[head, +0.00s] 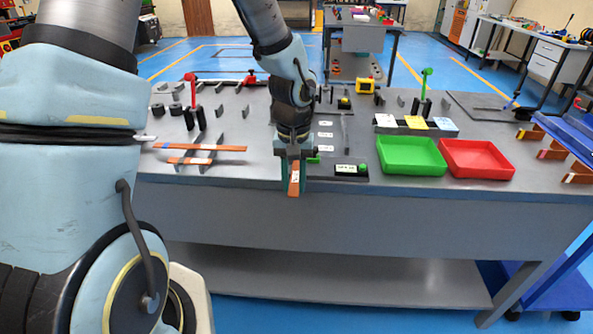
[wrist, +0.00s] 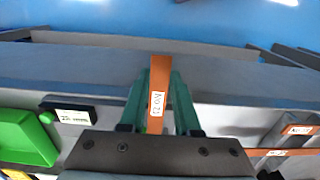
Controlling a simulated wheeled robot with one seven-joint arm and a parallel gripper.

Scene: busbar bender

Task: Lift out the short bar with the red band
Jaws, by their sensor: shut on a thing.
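My gripper (head: 293,186) is shut on a short copper-coloured bar (head: 295,178) at the front edge of the bench. The bar also shows in the wrist view (wrist: 160,68), lying between the two green fingers (wrist: 158,90) with a white label on it. I cannot make out a red band on the held bar.
A green tray (head: 411,172) and a red tray (head: 478,174) stand on the bench (head: 240,182) to the right. Several copper pieces sit on the blue rack (head: 570,135) at far right.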

